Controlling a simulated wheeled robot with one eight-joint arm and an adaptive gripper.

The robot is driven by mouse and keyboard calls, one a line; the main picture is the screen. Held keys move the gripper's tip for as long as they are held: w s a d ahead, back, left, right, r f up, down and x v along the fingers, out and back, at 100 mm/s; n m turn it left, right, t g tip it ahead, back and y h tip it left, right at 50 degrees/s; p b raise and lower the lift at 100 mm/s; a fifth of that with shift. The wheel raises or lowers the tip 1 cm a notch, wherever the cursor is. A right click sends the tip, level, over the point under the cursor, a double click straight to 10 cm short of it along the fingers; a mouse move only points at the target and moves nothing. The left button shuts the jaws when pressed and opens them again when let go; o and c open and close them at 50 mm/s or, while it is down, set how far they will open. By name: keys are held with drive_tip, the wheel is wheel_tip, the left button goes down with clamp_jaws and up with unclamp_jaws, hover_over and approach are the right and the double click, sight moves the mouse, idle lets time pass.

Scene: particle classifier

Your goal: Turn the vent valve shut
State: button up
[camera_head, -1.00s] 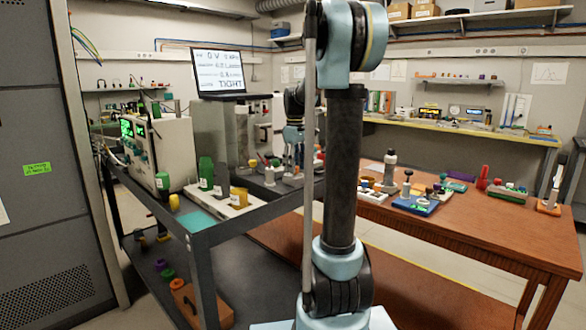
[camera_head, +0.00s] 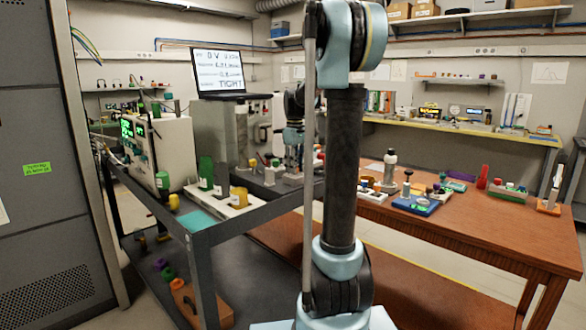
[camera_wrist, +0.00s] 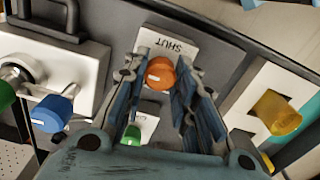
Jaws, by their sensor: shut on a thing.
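The vent valve shows in the wrist view as an orange knob (camera_wrist: 160,73) in front of a white plate marked SHUT (camera_wrist: 170,44). My gripper (camera_wrist: 167,66) has its two fingers on either side of this knob and is shut on it. A second, smaller white label (camera_wrist: 148,107) shows below the knob, between the fingers, its text mostly hidden. In the head view my arm covers most of the valve area, and the fingertips on the knob cannot be made out there.
A green piece (camera_wrist: 131,134) shows low between the fingers. In the head view a screen (camera_head: 219,70) reads TIGHT on its bottom line.

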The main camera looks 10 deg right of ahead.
drive_tip(key=m, duration=1.3)
drive_tip(key=shift+d+m, duration=0.1)
drive_tip(key=shift+m, duration=2.1)
drive_tip(key=o, duration=1.1)
drive_tip(key=shift+c, duration=0.2)
drive_tip(key=shift+r, duration=0.1)
